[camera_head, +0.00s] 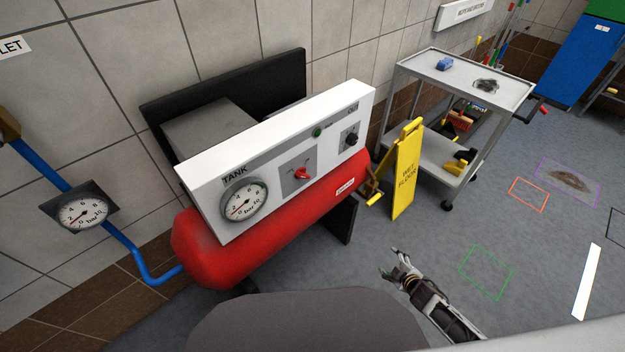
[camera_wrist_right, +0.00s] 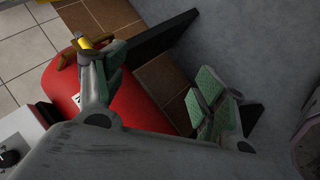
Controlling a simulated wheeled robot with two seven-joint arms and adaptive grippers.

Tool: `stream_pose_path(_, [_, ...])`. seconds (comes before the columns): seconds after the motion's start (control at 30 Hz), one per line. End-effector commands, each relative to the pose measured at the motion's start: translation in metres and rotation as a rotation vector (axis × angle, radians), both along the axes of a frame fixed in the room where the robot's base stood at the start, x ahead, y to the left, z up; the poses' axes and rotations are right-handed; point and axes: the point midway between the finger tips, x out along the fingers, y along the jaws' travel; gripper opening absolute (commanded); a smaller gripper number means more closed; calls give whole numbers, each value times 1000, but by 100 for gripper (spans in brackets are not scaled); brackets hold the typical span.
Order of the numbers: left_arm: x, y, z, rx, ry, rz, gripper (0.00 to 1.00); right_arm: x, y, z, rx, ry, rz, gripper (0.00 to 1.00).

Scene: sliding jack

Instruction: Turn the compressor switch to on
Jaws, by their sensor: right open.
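The compressor (camera_head: 258,254) has a red tank and a white control panel (camera_head: 284,150) on top. The red compressor switch (camera_head: 302,174) sits on the panel's grey plate between the tank gauge (camera_head: 243,201) and a black knob (camera_head: 351,138). Its small plate lettering is too small to read. My right gripper (camera_head: 400,263) is open and empty, low over the floor, to the right of the compressor and apart from it. The right wrist view shows its spread fingers (camera_wrist_right: 155,85), with the red tank (camera_wrist_right: 135,88) beyond them. My left gripper is not in view.
A yellow wet floor sign (camera_head: 407,172) stands right of the compressor, near a grey trolley (camera_head: 440,80). A wall gauge (camera_head: 80,211) and blue pipe (camera_head: 125,243) are at left. The grey floor between the sign and my right gripper is clear.

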Motion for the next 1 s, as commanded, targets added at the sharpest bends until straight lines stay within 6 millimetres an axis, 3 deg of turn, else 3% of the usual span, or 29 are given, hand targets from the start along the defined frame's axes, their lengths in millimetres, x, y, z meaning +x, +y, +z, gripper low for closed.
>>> stream_pose_path(0.1, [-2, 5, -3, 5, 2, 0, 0, 25, 27, 40, -47, -101, 112, 71])
stream_pose_path(0.33, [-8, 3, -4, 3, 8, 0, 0, 57, 82, 127, -162, -310, 324, 71])
stream_pose_path(0.53, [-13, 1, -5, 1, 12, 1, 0, 69, 135, 209, -295, -521, 500, 71])
stream_pose_path(0.73, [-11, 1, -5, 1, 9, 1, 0, 66, 185, 291, -488, -757, 663, 71])
stream_pose_path(0.9, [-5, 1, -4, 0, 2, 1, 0, 59, 207, 329, -668, -903, 761, 71])
stream_pose_path(1.0, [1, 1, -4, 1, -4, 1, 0, 56, 213, 335, -773, -957, 811, 71])
